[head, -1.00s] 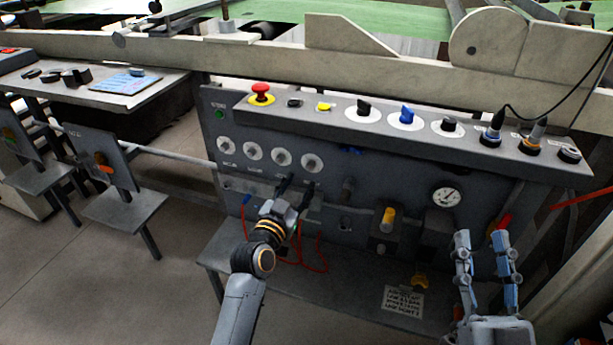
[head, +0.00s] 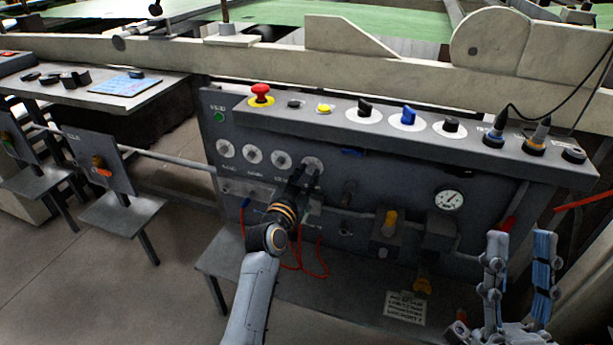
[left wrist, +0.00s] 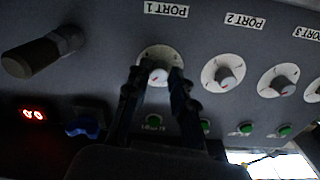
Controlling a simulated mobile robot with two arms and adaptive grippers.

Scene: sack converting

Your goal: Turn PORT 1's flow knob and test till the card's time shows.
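PORT 1's flow knob (left wrist: 159,76) is a small pale knob on a white dial, beside the PORT 1 label (left wrist: 165,9) in the left wrist view. In the head view its dial (head: 314,162) is the rightmost in the row. My left gripper (left wrist: 155,72) is open, with one finger on each side of the knob; firm contact is not visible. A red lit display (left wrist: 33,114) shows digits that I cannot read surely. A card (head: 405,308) with small, unreadable print is at the panel's lower right. My right gripper (head: 521,240) is open and empty at the right.
PORT 2's knob (left wrist: 223,73) and further dials sit close beside PORT 1. Green buttons (left wrist: 246,129) line the row. A black handle (left wrist: 35,55) and a blue knob (left wrist: 85,124) are near my left fingers. A ledge with a red button (head: 261,92) overhangs the panel.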

